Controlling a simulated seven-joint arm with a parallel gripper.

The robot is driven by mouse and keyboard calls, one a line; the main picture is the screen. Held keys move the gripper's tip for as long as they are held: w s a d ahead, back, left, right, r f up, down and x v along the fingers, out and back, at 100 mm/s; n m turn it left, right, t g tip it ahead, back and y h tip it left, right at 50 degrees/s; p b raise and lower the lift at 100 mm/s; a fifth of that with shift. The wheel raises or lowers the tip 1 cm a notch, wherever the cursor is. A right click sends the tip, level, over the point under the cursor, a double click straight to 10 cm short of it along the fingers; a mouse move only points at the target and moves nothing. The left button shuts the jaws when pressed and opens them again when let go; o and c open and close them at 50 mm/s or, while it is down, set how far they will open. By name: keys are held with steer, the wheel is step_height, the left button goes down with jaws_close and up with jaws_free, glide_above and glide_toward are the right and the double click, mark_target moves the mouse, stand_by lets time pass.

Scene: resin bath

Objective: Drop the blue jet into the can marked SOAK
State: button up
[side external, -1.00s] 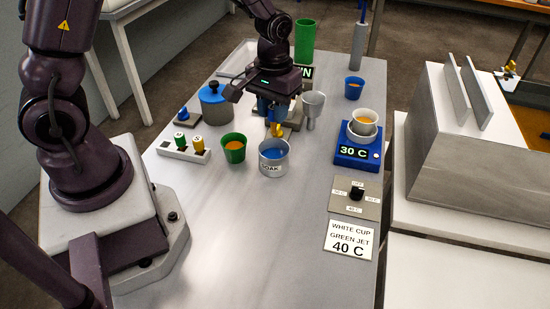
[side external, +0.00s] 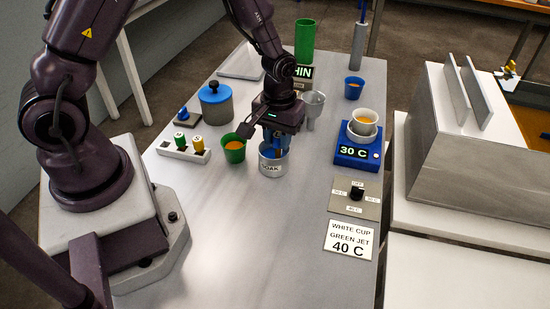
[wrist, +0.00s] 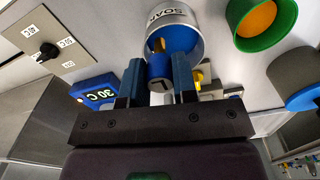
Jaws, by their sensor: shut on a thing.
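The can marked SOAK (side external: 271,168) stands upright on the bench with blue liquid inside. It also shows in the wrist view (wrist: 178,14), with its mouth in front of the fingers. My gripper (side external: 273,143) is directly over the can, fingers pointing down with the tips at about its mouth. In the wrist view, my gripper (wrist: 157,76) is shut on the blue jet (wrist: 158,68), which has a dark marked end and an orange-yellow tip. The tip lies over the can's opening. In the side view the fingers and can mostly hide the jet.
A green cup (side external: 234,153) with orange contents stands close left of the can. A rack (side external: 183,151) holds green and yellow jets. A blue-lidded pot (side external: 215,104), a funnel-like grey cup (side external: 314,104) and a blue 30 C heater (side external: 357,155) stand around.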

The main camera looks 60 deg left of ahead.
steer(key=o, duration=1)
steer(key=shift+r, duration=0.1)
step_height(320, 180, up, 13)
